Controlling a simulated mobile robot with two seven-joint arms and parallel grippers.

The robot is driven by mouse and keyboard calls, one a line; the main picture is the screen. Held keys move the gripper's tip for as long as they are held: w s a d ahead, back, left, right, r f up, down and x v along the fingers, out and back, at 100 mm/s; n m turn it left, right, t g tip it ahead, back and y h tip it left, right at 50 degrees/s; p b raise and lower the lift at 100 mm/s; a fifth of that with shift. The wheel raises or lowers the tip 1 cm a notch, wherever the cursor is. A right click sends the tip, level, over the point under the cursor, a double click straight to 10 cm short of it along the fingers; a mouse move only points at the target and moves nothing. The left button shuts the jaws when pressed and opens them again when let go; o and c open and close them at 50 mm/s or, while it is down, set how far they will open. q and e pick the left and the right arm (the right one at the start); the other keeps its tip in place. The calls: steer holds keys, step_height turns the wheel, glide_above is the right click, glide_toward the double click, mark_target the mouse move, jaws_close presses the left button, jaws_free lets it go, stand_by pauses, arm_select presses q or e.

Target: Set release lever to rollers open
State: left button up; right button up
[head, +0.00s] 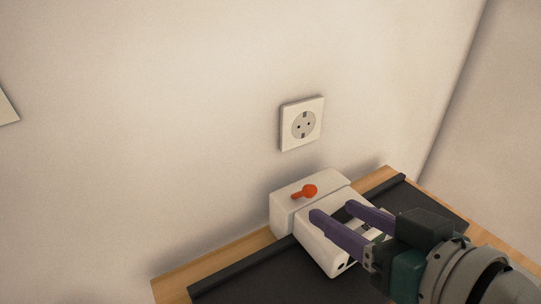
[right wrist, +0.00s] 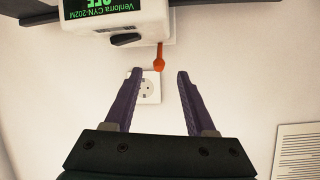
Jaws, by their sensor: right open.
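A white machine (head: 285,214) stands against the wall. A small orange-red lever (head: 305,191) sits on its top, its round end to the right and its thin end to the left in the head view. In the right wrist view the lever (right wrist: 159,57) points from the white body (right wrist: 145,12) toward my fingers. My right gripper (head: 332,209) is open and empty over the machine. In the right wrist view the lever's end lies just beyond and between the fingertips (right wrist: 158,72), apart from both. My left gripper is out of view.
A wall socket (head: 303,124) is above the machine. A dark mat or tray (head: 243,277) lies under it on a wooden top (head: 172,289).

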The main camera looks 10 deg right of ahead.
mark_target(304, 193)
steer(key=b+x, duration=0.2)
steer(key=x, duration=0.7)
steer(key=shift+w+f, duration=0.15)
steer(key=shift+w, duration=0.2)
steer(key=shift+c, duration=0.3)
jaws_close()
